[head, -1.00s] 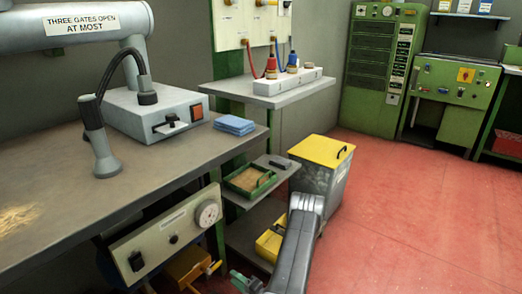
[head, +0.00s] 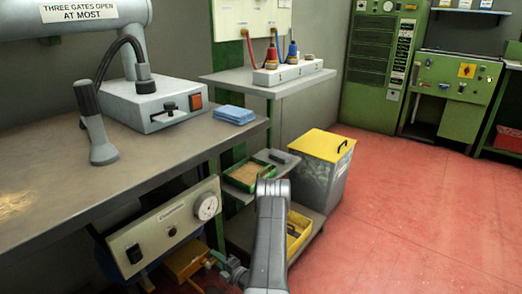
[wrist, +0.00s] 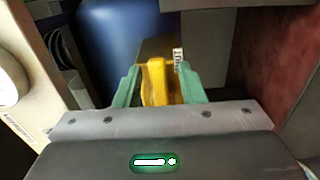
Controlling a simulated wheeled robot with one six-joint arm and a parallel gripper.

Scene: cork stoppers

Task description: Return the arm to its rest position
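My gripper (head: 220,262) is low in front of the workbench, beside a yellow part under the bench (head: 185,258). In the wrist view its two green fingers (wrist: 157,80) stand apart. A yellow piece (wrist: 155,82) shows between the fingers, with gaps visible at its sides. I cannot tell how near it is to the fingertips. My grey arm rises from the lower middle of the head view, bent at the top.
The workbench (head: 120,185) is at left, with a dial panel (head: 165,228) below its edge. A shelf trolley holds a green tray (head: 241,187) and a yellow box (head: 298,232). A yellow-lidded bin (head: 325,175) stands behind. Red floor (head: 420,220) at right is clear.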

